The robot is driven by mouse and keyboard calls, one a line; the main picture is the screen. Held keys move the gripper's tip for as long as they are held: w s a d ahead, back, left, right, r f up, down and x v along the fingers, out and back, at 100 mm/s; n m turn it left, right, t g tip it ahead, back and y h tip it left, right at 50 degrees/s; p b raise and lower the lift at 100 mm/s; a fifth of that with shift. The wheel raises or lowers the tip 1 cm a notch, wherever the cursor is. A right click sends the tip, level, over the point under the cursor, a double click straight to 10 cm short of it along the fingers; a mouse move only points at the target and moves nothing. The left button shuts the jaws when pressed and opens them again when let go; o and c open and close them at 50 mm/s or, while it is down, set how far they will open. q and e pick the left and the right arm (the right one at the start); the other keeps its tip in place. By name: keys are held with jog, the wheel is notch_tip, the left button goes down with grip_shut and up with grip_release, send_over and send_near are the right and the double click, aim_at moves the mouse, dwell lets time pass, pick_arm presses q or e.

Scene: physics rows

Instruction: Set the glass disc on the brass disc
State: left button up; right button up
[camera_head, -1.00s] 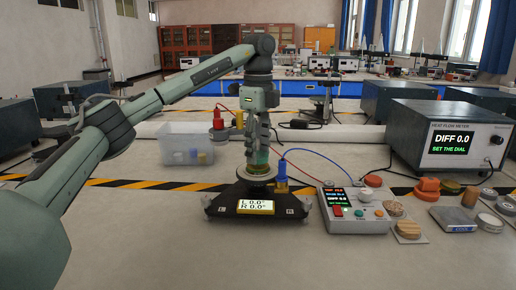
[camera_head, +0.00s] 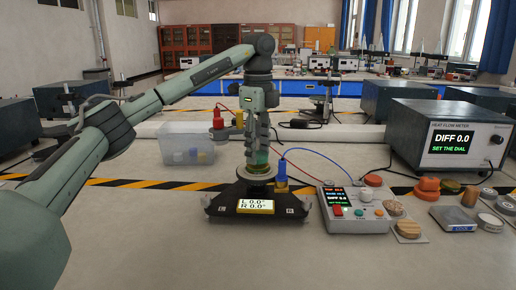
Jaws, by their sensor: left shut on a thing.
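My left gripper (camera_head: 257,148) points straight down over the black stand (camera_head: 225,199) and is shut on a greenish glass disc (camera_head: 258,159). The glass disc is just above or touching the round metal top (camera_head: 257,174) of the stand; I cannot tell which. A brass disc cannot be made out clearly under it, as the fingers and glass disc cover that spot. A dull gold disc (camera_head: 450,187) lies among the samples at the right. The right gripper is not in view.
A blue plug (camera_head: 281,178) with a cable stands close to the stand's right side. A control box (camera_head: 352,212), loose discs and a heat flow meter (camera_head: 452,135) fill the right. A clear bin (camera_head: 187,150) stands behind left. The front table is clear.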

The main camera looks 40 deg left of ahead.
pick_arm(q)
jog(key=shift+f, duration=0.5)
jog(key=o, duration=1.3)
jog(key=shift+c, duration=0.2)
jog(key=shift+r, duration=3.5)
jog(key=shift+f, duration=3.5)
